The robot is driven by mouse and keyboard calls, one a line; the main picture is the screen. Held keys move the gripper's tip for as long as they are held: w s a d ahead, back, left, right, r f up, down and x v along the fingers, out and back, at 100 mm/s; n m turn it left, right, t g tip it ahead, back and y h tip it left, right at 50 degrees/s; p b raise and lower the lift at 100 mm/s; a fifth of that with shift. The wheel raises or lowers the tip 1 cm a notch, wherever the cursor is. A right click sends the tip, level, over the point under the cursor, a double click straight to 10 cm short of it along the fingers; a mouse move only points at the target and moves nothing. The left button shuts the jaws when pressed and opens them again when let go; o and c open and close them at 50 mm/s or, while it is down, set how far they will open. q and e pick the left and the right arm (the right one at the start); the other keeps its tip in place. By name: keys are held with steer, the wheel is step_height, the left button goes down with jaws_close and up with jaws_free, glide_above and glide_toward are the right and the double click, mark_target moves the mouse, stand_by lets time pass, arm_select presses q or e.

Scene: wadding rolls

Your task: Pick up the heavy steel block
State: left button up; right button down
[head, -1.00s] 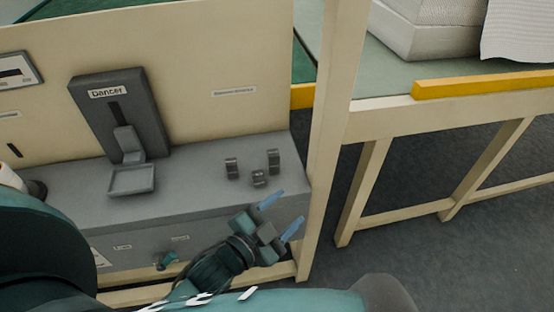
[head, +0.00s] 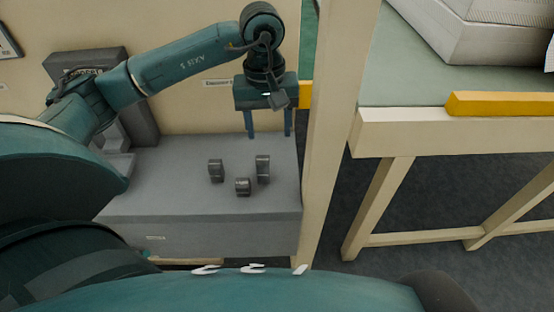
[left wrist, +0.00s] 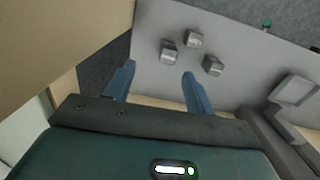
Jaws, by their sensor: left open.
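Three small dark metal blocks stand on the grey bench top in the head view: a left one (head: 216,170), a front one (head: 243,187) and a right one (head: 263,168). They look alike, so I cannot tell which is the heavy steel block. My left gripper (head: 268,135) hangs with its blue fingers pointing down, above and toward the back of the blocks. It is open, with nothing between the fingers. In the left wrist view the three blocks (left wrist: 193,39) lie beyond the open fingertips (left wrist: 158,70), apart from them. My right gripper is not seen.
The grey bench (head: 150,190) has bare top around the blocks. A cream back panel (head: 205,100) rises behind it and a cream post (head: 335,110) stands at its right end. A dark grey device (head: 140,125) is partly hidden behind my left arm. A yellow-edged table (head: 500,103) stands at right.

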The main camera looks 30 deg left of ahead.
mark_target(263, 159)
arm_select(q)
steer(key=shift+y, duration=0.3)
steer(key=f, duration=0.4)
steer(key=a+f, duration=0.1)
steer(key=f, duration=0.2)
steer(key=shift+a+p, duration=0.1)
steer(key=shift+p, duration=0.2)
steer(key=shift+a+f+p, duration=0.15)
steer(key=shift+f+p, duration=0.15)
steer(key=shift+f, duration=1.1)
steer(key=shift+a+f+p, duration=0.15)
steer(key=shift+f+p, duration=0.1)
steer(key=shift+f, duration=1.1)
steer(key=shift+c, duration=0.3)
jaws_close()
steer(key=shift+r, duration=0.15)
